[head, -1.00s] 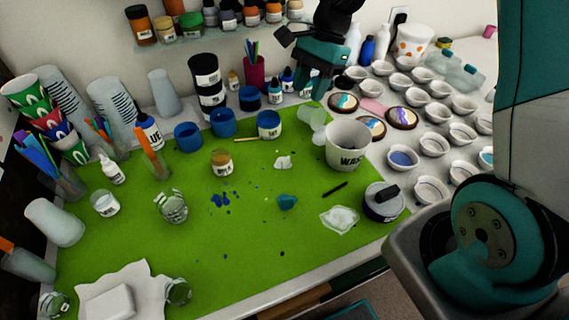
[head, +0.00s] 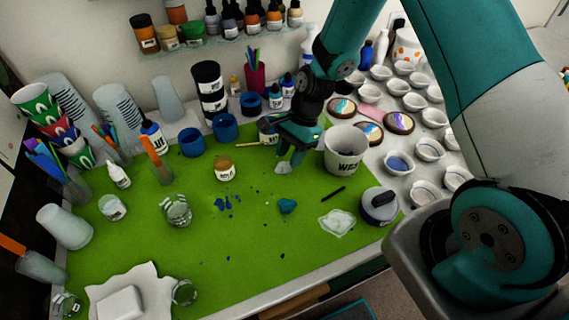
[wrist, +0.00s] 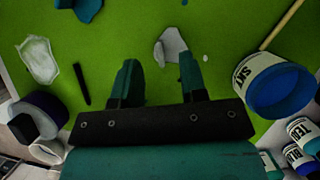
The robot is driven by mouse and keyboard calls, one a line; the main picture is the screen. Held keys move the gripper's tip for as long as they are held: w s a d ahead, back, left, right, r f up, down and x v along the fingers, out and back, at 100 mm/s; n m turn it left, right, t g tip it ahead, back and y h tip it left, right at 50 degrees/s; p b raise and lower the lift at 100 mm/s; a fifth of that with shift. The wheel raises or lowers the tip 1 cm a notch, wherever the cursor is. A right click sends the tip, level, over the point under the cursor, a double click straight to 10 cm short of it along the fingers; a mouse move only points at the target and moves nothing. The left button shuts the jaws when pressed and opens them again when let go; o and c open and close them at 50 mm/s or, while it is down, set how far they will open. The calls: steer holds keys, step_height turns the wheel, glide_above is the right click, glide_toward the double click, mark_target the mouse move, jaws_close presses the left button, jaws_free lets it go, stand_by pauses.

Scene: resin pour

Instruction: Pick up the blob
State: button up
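A small teal-blue blob (head: 287,206) lies on the green mat (head: 240,260), right of several dark blue drops. A teal lump at the top edge of the wrist view (wrist: 88,8) appears to be the same blob, partly cut off. My gripper (head: 290,156) is open and empty above the mat, behind the blob in the head view. In the wrist view its two fingers (wrist: 159,62) are spread apart. A crumpled whitish piece (wrist: 172,44) lies just ahead of the right fingertip; in the head view it shows below the fingers (head: 283,168).
The WASTE cup (head: 345,152) stands close right of my gripper. A blue labelled pot (wrist: 275,85) and wooden stick (wrist: 283,24) are near it. A dark stick (head: 333,193), clear puddle (head: 337,222) and dark-lidded jar (head: 380,207) lie right of the blob. The mat in front is mostly clear.

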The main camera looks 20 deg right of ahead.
steer(key=shift+x, duration=1.25)
jaws_close()
steer(key=shift+r, duration=0.15)
step_height(320, 180, up, 20)
steer(key=b, duration=0.2)
step_height(320, 180, up, 5)
steer(key=p, duration=0.7)
glide_above(287, 163)
steer(key=w, duration=0.2)
steer(key=shift+a, duration=0.4)
